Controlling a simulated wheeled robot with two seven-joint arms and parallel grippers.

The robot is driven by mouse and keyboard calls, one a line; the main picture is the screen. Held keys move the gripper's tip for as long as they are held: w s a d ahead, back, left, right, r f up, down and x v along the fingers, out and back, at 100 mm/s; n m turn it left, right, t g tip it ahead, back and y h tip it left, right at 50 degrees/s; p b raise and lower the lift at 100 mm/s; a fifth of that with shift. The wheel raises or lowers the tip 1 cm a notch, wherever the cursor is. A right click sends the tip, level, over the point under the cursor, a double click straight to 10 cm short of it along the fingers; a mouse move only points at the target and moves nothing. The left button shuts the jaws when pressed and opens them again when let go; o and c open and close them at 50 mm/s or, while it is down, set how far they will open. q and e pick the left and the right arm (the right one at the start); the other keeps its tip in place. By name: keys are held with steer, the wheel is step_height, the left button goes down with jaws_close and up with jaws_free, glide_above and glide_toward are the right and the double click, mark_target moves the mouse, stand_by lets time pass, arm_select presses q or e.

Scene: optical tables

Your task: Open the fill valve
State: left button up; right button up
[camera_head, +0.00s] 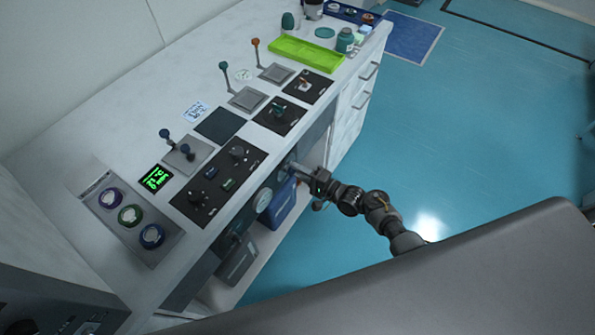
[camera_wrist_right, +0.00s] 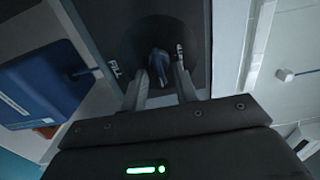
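The fill valve's blue handle (camera_wrist_right: 158,66) shows in the right wrist view, in a dark round recess beside the label FILL (camera_wrist_right: 114,70). My right gripper (camera_wrist_right: 160,72) is open, with one finger on each side of the handle. A gap shows between the handle and the fingers; whether either finger touches it deeper in, I cannot tell. In the head view my right gripper (camera_head: 292,168) reaches the front face of the bench from the right and hides the valve. My left gripper is not in view.
A blue container (camera_head: 280,204) sits below the gripper in the bench's open front; it also shows in the wrist view (camera_wrist_right: 40,85). A round gauge (camera_head: 264,199) is beside it. The bench top (camera_head: 120,130) carries panels, levers and a green tray (camera_head: 306,53). Floor right is clear.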

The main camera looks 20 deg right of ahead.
steer(key=v, duration=1)
steer(key=shift+s+d+b, duration=0.2)
steer(key=shift+s+b, duration=0.1)
steer(key=shift+b, duration=0.05)
